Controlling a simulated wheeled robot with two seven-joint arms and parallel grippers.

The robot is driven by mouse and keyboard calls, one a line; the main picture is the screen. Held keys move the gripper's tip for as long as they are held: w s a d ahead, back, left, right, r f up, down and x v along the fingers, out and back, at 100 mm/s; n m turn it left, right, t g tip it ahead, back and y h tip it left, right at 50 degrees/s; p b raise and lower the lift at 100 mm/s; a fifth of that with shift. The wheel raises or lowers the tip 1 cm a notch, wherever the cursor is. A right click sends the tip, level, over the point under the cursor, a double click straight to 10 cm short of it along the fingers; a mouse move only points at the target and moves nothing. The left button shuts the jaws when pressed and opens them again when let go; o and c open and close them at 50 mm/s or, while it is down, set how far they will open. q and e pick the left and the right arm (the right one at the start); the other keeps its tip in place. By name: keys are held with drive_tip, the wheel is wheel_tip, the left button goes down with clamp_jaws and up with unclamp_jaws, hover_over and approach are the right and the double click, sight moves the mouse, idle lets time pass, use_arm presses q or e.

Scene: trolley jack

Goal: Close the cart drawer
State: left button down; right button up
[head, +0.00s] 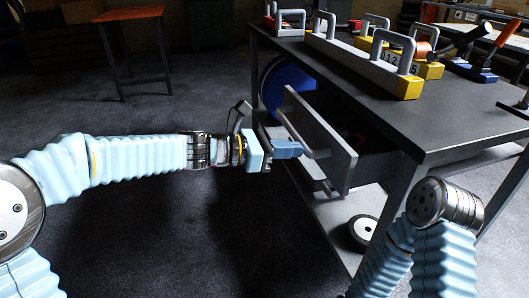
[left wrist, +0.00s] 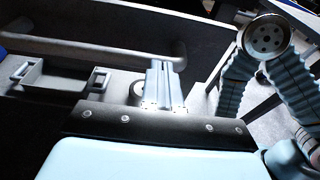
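The cart drawer (head: 338,165) stands pulled out of the left side of the dark cart (head: 410,130). Its grey front panel has a bar handle (head: 303,138). The handle also shows in the left wrist view as a long bar (left wrist: 110,50). My right gripper is not in view; only part of my right arm shows.
Several grey-handled blocks (head: 365,65) and tools stand on the cart top. A blue round thing (head: 285,85) is behind the drawer, and a wheel-like disc (head: 362,229) sits on the lower shelf. An orange-topped table (head: 128,14) stands at the back left. The floor left of the cart is clear.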

use_arm(q)
drive_tip(key=x, duration=0.4)
drive_tip(key=r+p+x, duration=0.1)
drive_tip(key=x, duration=0.3)
drive_tip(key=r+x, duration=0.1)
drive_tip(key=x, duration=0.3)
drive_tip(key=shift+d+r, duration=0.15)
drive_tip(key=shift+d, duration=0.05)
drive_tip(key=shift+d+r, duration=0.1)
drive_tip(key=shift+r, duration=0.15)
